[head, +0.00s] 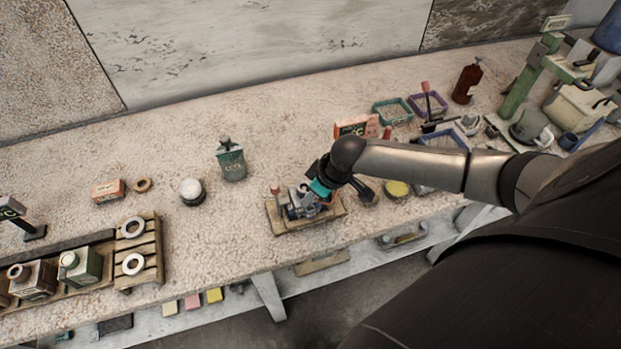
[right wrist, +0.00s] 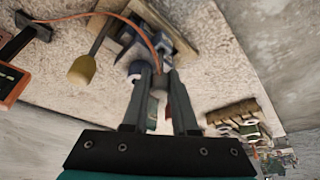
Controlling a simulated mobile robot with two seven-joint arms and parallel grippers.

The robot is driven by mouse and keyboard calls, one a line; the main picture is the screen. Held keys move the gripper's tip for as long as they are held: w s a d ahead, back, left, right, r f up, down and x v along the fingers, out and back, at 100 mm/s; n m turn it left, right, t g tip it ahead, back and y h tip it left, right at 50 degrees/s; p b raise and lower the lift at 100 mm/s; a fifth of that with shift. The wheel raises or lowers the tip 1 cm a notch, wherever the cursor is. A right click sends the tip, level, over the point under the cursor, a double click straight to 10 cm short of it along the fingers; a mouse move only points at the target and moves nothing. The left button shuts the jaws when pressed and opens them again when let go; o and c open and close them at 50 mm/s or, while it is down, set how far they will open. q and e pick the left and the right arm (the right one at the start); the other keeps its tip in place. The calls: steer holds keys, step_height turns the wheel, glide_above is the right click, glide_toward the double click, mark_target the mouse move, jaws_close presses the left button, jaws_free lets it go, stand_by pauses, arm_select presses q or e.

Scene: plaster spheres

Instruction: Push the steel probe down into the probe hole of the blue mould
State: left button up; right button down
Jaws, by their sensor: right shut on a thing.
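The blue mould (head: 295,208) sits on a small wooden board (head: 279,223) near the front edge of the bench. In the right wrist view the mould (right wrist: 127,50) is just beyond my fingertips. My right gripper (head: 318,190) is over the mould's right side; in the right wrist view its fingers (right wrist: 160,75) are shut on the steel probe. An orange cable (right wrist: 128,19) runs to the fingertips. The probe itself is mostly hidden by the fingers, and I cannot see the probe hole or how deep the probe is. My left gripper is not in view.
A yellow-ended tool (right wrist: 82,70) lies close beside the mould. A green canister (head: 231,160) and a white-topped jar (head: 191,190) stand to the left. A wooden rack with white rings (head: 133,264) is at the front left. Trays and bottles crowd the right; the bench's back middle is clear.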

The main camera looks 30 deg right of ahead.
steer(key=shift+f+b, duration=0.4)
steer(key=shift+f, duration=0.35)
steer(key=c, duration=0.6)
jaws_free()
steer(key=shift+r, duration=0.1)
steer(key=shift+r+p, duration=2)
steer(key=shift+p, duration=0.45)
steer(key=shift+f, duration=0.1)
